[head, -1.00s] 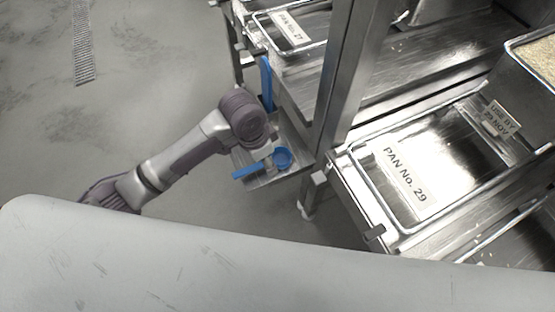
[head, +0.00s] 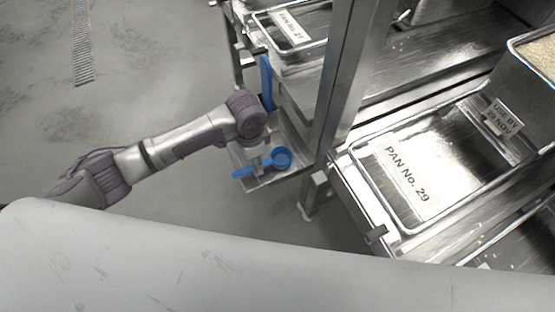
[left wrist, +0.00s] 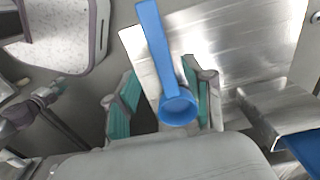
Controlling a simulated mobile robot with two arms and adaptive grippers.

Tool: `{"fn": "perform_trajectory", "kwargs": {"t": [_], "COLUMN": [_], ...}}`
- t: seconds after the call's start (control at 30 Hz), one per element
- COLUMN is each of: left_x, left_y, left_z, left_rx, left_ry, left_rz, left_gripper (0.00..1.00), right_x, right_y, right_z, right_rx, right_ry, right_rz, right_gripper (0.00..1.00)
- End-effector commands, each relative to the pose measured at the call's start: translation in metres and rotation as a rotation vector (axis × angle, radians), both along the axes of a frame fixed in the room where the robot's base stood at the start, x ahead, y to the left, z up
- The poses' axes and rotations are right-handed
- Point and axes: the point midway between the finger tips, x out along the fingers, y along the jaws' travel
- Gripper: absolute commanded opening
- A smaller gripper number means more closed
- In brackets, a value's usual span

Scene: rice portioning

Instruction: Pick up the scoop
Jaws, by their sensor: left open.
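The blue scoop (head: 282,159) lies on a small metal shelf (head: 291,178), its round bowl to the right and its handle to the left. My left gripper (head: 257,163) is over the scoop, by its handle. In the left wrist view the scoop (left wrist: 158,45) runs between the green-padded fingers of the left gripper (left wrist: 158,72). The fingers are open, one on each side, with a visible gap on the left. Whether the right finger touches the scoop cannot be told.
A metal post (head: 343,85) stands just right of the shelf. A metal pan labelled PAN No. 29 (head: 381,214) is at the right, and a pan labelled PAN No. 27 (head: 325,42) is behind. A grain-filled container (head: 518,75) is at the far right. The floor at left is clear.

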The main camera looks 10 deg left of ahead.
Motion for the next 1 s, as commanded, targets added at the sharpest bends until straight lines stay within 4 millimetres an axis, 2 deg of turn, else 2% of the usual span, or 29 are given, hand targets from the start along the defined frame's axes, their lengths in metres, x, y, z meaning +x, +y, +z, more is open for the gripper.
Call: {"fn": "perform_trajectory", "kwargs": {"t": [0.1,0.3,0.57,0.87,0.9,1.0], "left_x": [-0.001,-0.001,-0.001,-0.001,-0.001,-0.001], "left_y": [0.007,0.008,0.008,0.008,0.008,0.008], "left_z": [-0.02,-0.043,-0.046,-0.045,-0.045,-0.045], "left_rx": [0.004,0.003,0.001,0.001,0.001,0.001], "left_ry": [0.004,0.001,0.0,0.0,0.0,0.0], "left_rz": [0.001,0.001,0.0,0.0,0.0,0.0], "left_gripper": [0.52,0.52,0.52,0.04,0.0,0.0], "right_x": [0.0,0.0,-0.001,-0.001,-0.001,-0.001], "right_y": [0.001,0.003,0.004,0.004,0.004,0.003], "right_z": [-0.002,-0.005,-0.005,-0.005,-0.005,-0.005], "right_rx": [0.001,0.003,0.005,0.004,0.004,0.004], "right_ry": [0.0,0.001,0.001,0.001,0.001,0.001], "right_rz": [0.0,0.0,-0.001,-0.001,-0.002,-0.002], "right_gripper": [0.4,0.4,0.4,0.4,0.4,0.4]}}
